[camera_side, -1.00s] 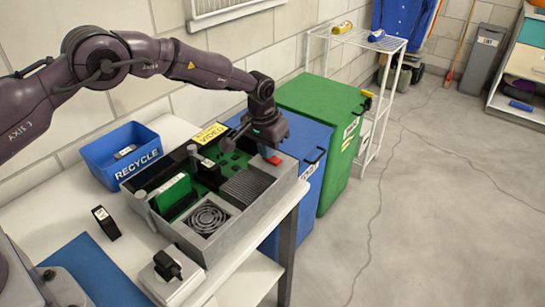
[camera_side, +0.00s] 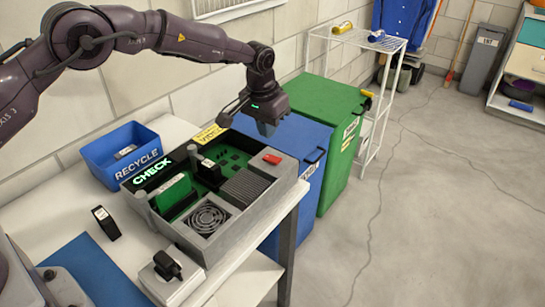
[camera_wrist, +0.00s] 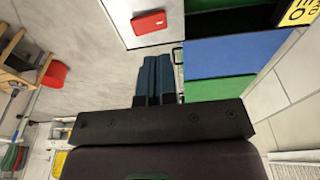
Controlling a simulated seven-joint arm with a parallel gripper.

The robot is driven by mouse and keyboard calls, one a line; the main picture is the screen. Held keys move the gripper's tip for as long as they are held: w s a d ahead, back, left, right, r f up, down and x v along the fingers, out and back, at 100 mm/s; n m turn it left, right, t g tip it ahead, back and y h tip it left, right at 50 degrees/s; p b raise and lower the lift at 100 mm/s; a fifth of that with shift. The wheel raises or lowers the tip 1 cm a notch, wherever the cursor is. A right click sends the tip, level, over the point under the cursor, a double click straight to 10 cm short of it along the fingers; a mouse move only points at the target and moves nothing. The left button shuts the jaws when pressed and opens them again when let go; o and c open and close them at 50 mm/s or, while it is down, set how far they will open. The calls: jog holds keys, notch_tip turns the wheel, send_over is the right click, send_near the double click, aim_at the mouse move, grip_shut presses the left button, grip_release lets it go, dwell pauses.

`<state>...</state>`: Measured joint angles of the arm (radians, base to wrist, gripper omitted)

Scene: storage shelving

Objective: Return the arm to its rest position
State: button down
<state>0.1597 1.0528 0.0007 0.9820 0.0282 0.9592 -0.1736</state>
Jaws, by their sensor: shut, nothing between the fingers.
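My gripper (camera_side: 267,127) is shut and empty. It hangs in the air above the back right part of a grey electronics case (camera_side: 235,229), apart from it. In the wrist view its blue fingers (camera_wrist: 158,80) are pressed together. A red block (camera_side: 271,159) sits on the case's right end, just below the gripper; it also shows in the wrist view (camera_wrist: 149,22). The case holds green boards, a fan (camera_side: 207,218) and a ribbed grey block (camera_side: 247,187). A green "CHECK" sign (camera_side: 152,172) is lit on its back left wall.
A blue RECYCLE bin (camera_side: 122,155) stands behind the case on the white table. Blue (camera_side: 292,150) and green (camera_side: 330,115) large bins stand beyond the table. The right floor is clear.

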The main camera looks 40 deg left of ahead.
jog(key=shift+r, duration=0.5)
jog(key=shift+s+f, duration=0.1)
jog(key=shift+f, duration=0.05)
jog(key=s, duration=0.1)
jog(key=s+f, duration=0.1)
jog(key=s+g, duration=0.1)
jog(key=shift+a+f+m, duration=0.25)
jog(key=shift+f+m, duration=0.05)
jog(key=s+a+r+t, duration=0.1)
jog(key=s+a+r, duration=0.1)
jog(key=s+r, duration=0.5)
jog(key=s+a+r+t, duration=0.2)
jog(key=s+r, duration=0.6)
jog(key=s, duration=0.8)
jog(key=s+a+r+t, duration=0.1)
jog(key=s+a+r, duration=0.3)
jog(key=s+r, duration=0.3)
jog(key=shift+s+a+r+t, duration=0.2)
jog(key=shift+s+t, duration=0.2)
jog(key=shift+s, duration=1.85)
